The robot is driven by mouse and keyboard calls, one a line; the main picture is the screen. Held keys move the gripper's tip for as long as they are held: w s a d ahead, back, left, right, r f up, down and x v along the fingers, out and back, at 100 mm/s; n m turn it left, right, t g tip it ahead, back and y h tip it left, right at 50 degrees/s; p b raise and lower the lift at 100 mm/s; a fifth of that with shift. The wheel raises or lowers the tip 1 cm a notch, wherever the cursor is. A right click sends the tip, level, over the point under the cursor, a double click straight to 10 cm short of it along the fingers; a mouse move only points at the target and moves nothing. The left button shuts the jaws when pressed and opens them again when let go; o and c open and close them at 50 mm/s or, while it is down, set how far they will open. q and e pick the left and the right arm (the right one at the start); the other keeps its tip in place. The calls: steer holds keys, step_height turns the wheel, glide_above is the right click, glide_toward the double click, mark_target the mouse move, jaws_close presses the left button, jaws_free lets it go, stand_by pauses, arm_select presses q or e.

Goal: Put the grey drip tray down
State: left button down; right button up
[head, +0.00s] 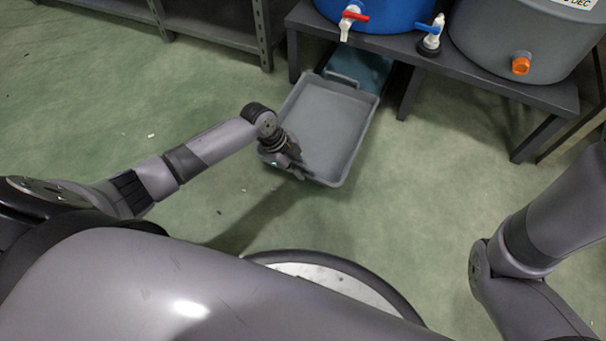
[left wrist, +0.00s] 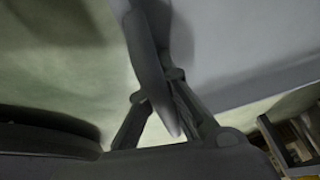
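The grey drip tray (head: 325,125) lies lengthwise below the front of the bench, with a raised handle at its far end. My left gripper (head: 292,166) is at the tray's near left end. In the left wrist view, the tray's rim (left wrist: 146,60) passes between the two fingers of the left gripper (left wrist: 163,100), which look closed on it. The fingertips are partly hidden by the rim. I cannot tell whether the tray touches the floor or hangs just above it. My right gripper is not in view.
A dark bench (head: 470,85) carries a blue barrel (head: 385,12) with a red-handled tap and a grey barrel (head: 520,45) with an orange cap. A teal flat area (head: 362,68) shows beneath the bench. Metal shelving (head: 215,30) stands at the back left. Green floor is clear around the tray.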

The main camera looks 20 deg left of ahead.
arm_select(q)
step_height(320, 180, down, 5)
steer(key=b, duration=0.3)
steer(key=shift+w+f, duration=0.1)
steer(key=c, duration=1.8)
jaws_free()
